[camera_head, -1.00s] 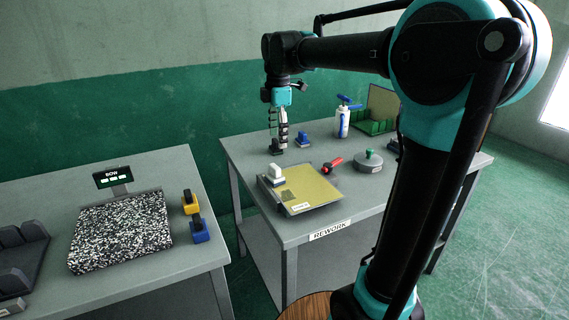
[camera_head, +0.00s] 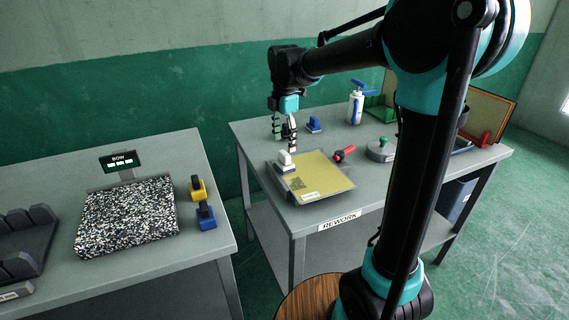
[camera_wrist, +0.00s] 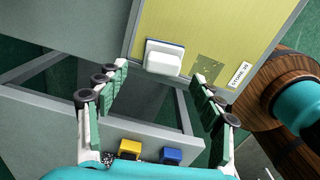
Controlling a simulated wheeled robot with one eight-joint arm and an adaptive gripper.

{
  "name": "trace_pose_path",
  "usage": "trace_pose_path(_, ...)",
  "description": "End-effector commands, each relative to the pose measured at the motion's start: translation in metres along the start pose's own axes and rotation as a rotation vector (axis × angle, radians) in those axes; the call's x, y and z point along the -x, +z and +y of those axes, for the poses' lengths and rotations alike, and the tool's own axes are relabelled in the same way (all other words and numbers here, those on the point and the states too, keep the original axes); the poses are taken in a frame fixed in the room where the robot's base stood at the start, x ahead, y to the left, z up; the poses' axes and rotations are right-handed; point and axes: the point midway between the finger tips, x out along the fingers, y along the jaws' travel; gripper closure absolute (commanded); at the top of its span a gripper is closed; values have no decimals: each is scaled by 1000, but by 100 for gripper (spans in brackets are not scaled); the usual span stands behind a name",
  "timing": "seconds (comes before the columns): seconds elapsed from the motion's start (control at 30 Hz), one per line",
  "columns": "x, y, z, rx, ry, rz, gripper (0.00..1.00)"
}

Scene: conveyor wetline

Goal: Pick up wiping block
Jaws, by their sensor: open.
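A white block with a dark blue edge, apparently the wiping block (camera_head: 285,160), sits at the left side of a yellow panel (camera_head: 322,178) on the rework table. It also shows in the wrist view (camera_wrist: 163,57), beyond my fingertips and between their lines. My gripper (camera_head: 284,142) hangs over the rework table, close to the block in the picture. In the wrist view my gripper (camera_wrist: 160,75) has its fingers spread wide, with nothing between them. I cannot tell the exact gap between fingertips and block.
On the rework table (camera_head: 262,135) stand a blue-based block (camera_head: 313,124), a spray bottle (camera_head: 355,106), a red-handled tool (camera_head: 344,154) and a round grey item (camera_head: 381,149). The left table holds a speckled slab (camera_head: 127,216), a yellow block (camera_head: 197,188) and a blue block (camera_head: 205,216).

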Motion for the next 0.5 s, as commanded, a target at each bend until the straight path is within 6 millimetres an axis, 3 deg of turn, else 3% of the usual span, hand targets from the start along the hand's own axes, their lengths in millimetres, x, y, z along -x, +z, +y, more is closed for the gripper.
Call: trace_pose_path(0.5, -53, -1, -5, -1, 0, 0, 33)
